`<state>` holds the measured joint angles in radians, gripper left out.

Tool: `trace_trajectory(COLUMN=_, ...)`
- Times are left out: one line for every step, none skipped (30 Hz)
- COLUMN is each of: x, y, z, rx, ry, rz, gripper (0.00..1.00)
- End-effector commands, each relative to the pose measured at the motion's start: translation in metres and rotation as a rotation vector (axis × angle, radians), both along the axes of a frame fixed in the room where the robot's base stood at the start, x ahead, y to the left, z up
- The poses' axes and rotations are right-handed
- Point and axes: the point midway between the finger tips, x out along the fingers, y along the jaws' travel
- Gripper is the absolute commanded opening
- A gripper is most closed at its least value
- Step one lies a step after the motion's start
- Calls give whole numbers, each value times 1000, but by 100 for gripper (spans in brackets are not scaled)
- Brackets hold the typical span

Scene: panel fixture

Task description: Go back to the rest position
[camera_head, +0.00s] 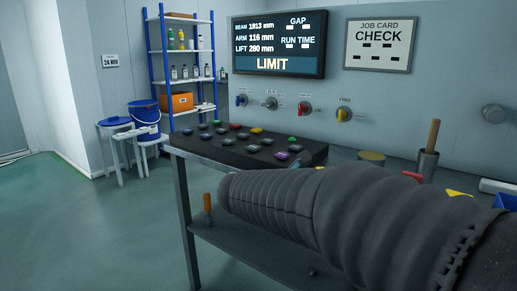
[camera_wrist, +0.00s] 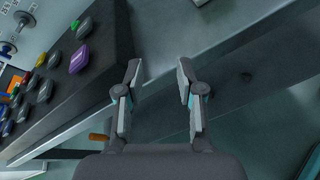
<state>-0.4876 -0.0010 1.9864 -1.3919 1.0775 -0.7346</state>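My gripper (camera_wrist: 159,68) shows in the wrist view with its two fingers spread apart and nothing between them. It is over the edge of the bench, beside the dark button panel (camera_wrist: 115,50). A purple button (camera_wrist: 78,58) is left of the fingers, apart from them. In the head view my arm in its grey ribbed sleeve crosses the lower right and hides most of the gripper. The button panel (camera_head: 228,148) lies on the bench behind the arm, with its purple button (camera_head: 282,155) near the sleeve.
The bench (camera_head: 181,185) has a lower shelf and an orange handle (camera_head: 207,203) at its side. A cup with a wooden handle (camera_head: 432,140) stands at right. Wall knobs (camera_head: 304,108) sit below a screen (camera_head: 279,45) reading LIMIT. Stools (camera_head: 113,124) and shelving (camera_head: 181,75) stand behind; the left floor is clear.

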Motion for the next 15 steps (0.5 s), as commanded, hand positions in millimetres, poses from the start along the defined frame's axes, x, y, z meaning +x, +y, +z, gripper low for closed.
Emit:
trace_trajectory(x=-10, y=-3, z=-12, rx=78, ry=4, rz=-32, gripper=38)
trace_trajectory(x=-17, y=-5, z=-20, rx=137, ry=4, rz=-60, gripper=38)
trace_trajectory(x=-27, y=-9, z=-32, rx=219, ry=4, rz=-103, gripper=38)
trace_trajectory(x=-36, y=-11, z=-41, rx=283, ry=3, rz=-139, gripper=38)
trace_trajectory(x=-45, y=-15, z=-49, rx=352, ry=2, rz=-180, gripper=38)
trace_trajectory(x=-59, y=-19, z=-60, rx=444, ry=-2, rz=-237, gripper=38)
trace_trajectory(x=-70, y=-21, z=-68, rx=513, ry=-4, rz=-284, gripper=38)
trace_trajectory(x=-81, y=-24, z=-75, rx=584, ry=-10, rz=-334, gripper=38)
trace_trajectory(x=-96, y=-27, z=-85, rx=676, ry=-18, rz=-403, gripper=38)
trace_trajectory(x=-107, y=-29, z=-92, rx=746, ry=-24, rz=-456, gripper=38)
trace_trajectory(x=-119, y=-30, z=-98, rx=816, ry=-33, rz=-512, gripper=38)
trace_trajectory(x=-135, y=-32, z=-106, rx=908, ry=-45, rz=-588, gripper=38)
trace_trajectory(x=-146, y=-33, z=-111, rx=975, ry=-55, rz=-646, gripper=38)
trace_trajectory(x=-158, y=-33, z=-116, rx=1042, ry=-66, rz=-704, gripper=38)
trace_trajectory(x=-173, y=-33, z=-121, rx=1130, ry=-81, rz=-785, gripper=38)
